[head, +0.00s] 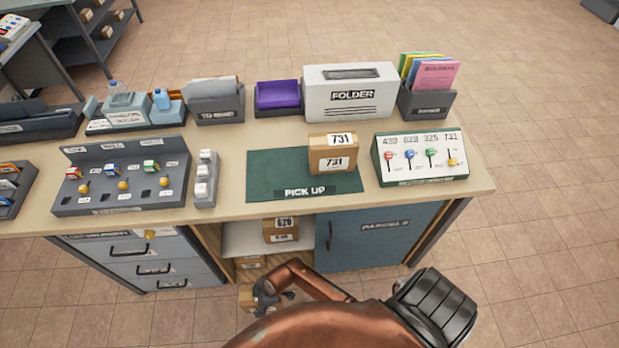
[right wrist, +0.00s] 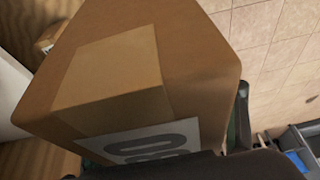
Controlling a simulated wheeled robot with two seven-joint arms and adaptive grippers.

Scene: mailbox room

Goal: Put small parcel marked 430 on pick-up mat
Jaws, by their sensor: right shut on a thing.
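My right gripper (head: 272,298) is low in front of the cabinet, shut on a small brown parcel (head: 246,299). In the right wrist view this parcel (right wrist: 140,70) fills much of the picture. Its white label is cut off by my gripper; a 0 shows, but I cannot read the full number. The green pick-up mat (head: 265,168) lies on the counter. A brown parcel marked 731 (head: 333,153) stands upright on the mat's right part. The mat's left part is bare. My left gripper is not in view.
The open shelf (head: 240,238) under the counter holds a parcel that seems marked 620 (head: 281,229), with another parcel (head: 250,262) below. The blue parcels door (head: 375,240) is right of it.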

